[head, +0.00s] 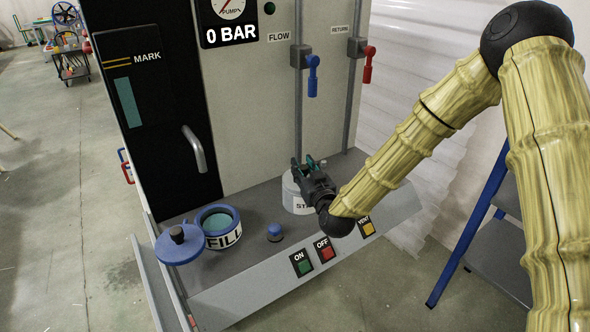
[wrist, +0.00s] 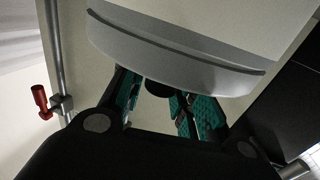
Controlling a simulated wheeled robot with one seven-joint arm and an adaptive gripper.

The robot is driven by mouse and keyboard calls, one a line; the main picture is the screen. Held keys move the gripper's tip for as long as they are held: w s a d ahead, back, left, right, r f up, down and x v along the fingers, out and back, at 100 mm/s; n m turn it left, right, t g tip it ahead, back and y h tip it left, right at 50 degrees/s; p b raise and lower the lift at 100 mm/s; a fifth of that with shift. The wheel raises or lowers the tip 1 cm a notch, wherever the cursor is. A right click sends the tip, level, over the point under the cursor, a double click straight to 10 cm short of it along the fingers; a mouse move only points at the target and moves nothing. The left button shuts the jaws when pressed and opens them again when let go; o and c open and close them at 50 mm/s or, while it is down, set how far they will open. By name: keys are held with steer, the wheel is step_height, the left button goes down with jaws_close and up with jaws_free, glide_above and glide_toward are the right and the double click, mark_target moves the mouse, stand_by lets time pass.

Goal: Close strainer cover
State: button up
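The strainer (head: 293,200) is a pale round pot on the grey ledge, its lettering partly hidden by my gripper. In the wrist view a wide pale grey disc with a rim, which looks like the strainer cover (wrist: 170,50), fills the upper middle. A small dark knob (wrist: 157,88) shows at its lower edge. My gripper (head: 310,163) is over the strainer. In the wrist view its teal-padded fingers (wrist: 160,103) stand apart, with the knob between their tips; contact with it cannot be told. How far the cover is open is hidden in the head view.
A FILL pot (head: 222,240) with its blue lid (head: 179,246) swung aside stands left on the ledge, near a blue knob (head: 274,232). ON, OFF and VENT buttons line the front. Blue (head: 313,76) and red (head: 369,65) valve handles on pipes rise behind.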

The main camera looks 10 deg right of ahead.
steer(key=shift+o, duration=1.1)
steer(key=v, duration=1.2)
steer(key=shift+f, duration=0.1)
